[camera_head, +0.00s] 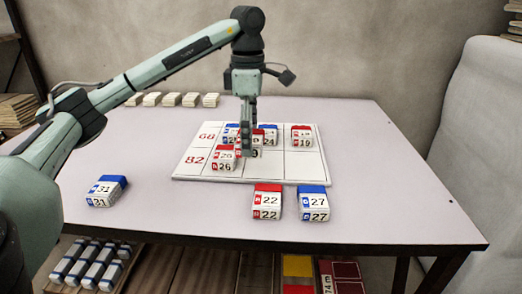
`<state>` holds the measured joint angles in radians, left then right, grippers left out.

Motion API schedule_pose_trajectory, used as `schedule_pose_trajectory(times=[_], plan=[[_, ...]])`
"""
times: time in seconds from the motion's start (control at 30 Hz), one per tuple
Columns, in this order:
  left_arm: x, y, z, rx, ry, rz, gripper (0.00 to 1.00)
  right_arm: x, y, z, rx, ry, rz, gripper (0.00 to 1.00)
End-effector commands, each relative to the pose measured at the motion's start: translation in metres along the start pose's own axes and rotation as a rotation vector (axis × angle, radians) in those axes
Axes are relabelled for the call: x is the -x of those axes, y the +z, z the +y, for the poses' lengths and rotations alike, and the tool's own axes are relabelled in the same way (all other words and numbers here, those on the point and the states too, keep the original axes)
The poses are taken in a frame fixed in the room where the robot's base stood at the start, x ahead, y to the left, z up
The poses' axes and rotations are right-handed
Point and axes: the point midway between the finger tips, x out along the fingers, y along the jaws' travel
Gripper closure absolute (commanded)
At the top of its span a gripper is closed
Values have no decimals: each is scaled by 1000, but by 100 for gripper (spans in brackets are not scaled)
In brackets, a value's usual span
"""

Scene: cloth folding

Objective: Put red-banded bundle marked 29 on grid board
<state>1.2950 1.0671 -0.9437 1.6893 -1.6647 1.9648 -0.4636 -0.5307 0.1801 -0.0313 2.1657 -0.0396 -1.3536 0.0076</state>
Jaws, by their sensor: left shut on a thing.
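The grid board (308,170) lies flat on the table, white with dark lines and red numbers in its left column. My left gripper (247,148) points down over the middle of the board, shut on a red-banded bundle (255,153). The gripper hides most of that bundle's label; a 9 shows at its end. The bundle is low in the front row, right beside the red-banded bundle marked 26 (224,163). I cannot tell whether it touches the board. My right gripper is not in view.
At the board's back stand a partly hidden blue-banded bundle (231,129), blue-banded 24 (269,141) and red-banded 19 (302,141). Red-banded 22 (267,208) and blue-banded 27 (314,209) stand before the board; blue-banded 31 (102,197) stands left. The table's right side is clear.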

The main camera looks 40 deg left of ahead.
Motion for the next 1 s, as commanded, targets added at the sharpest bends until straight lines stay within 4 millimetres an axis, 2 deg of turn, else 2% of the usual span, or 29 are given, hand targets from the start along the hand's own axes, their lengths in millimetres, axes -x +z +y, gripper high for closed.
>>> schedule_pose_trajectory(times=[0.2, 0.4, 0.57, 0.8, 1.0], plan=[[-28, 20, 46, 2, -3, 0, 52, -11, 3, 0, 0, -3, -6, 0], [-44, 29, 68, 0, 0, 0, 52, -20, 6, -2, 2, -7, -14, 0], [-53, 30, 71, -1, -1, 2, 52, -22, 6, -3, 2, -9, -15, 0], [-85, 29, 70, 0, 0, 2, 52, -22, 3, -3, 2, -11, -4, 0], [-86, 30, 71, 0, 1, 0, 52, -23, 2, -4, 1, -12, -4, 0]])
